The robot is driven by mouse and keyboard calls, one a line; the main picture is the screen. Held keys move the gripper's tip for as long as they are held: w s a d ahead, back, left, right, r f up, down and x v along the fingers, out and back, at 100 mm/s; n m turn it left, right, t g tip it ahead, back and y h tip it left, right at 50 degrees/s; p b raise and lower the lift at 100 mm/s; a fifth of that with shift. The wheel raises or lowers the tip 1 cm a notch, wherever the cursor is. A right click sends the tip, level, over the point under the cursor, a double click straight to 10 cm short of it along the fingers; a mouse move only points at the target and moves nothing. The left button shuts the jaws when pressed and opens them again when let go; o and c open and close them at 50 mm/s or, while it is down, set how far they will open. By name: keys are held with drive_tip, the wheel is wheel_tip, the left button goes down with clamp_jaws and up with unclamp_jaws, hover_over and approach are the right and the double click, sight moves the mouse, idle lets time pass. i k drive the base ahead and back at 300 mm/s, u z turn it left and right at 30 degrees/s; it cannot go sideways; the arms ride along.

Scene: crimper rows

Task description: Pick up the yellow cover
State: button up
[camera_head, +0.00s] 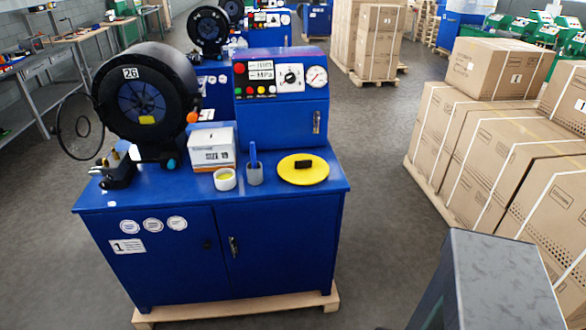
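The yellow cover (291,174) is a flat round disc with a black block-shaped handle (303,164) on top. It lies on the right part of the blue cabinet's top (330,183), close to the front edge. My gripper is not in view, and nothing touches the cover from above.
Left of the cover stand a grey cup (255,176) with a blue tool, a white tub (224,183) and a white box (212,155). A black crimper head (146,100) and control panel (281,80) rise behind. Cartons (490,150) stand right, with open floor (375,190) between.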

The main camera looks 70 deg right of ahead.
sight(302, 170)
drive_tip(key=u, duration=0.55)
drive_tip(key=k, duration=0.15)
drive_tip(key=z, duration=2.9)
drive_tip(key=i, duration=0.6)
drive_tip(key=z, duration=0.1)
drive_tip(key=k, duration=0.45)
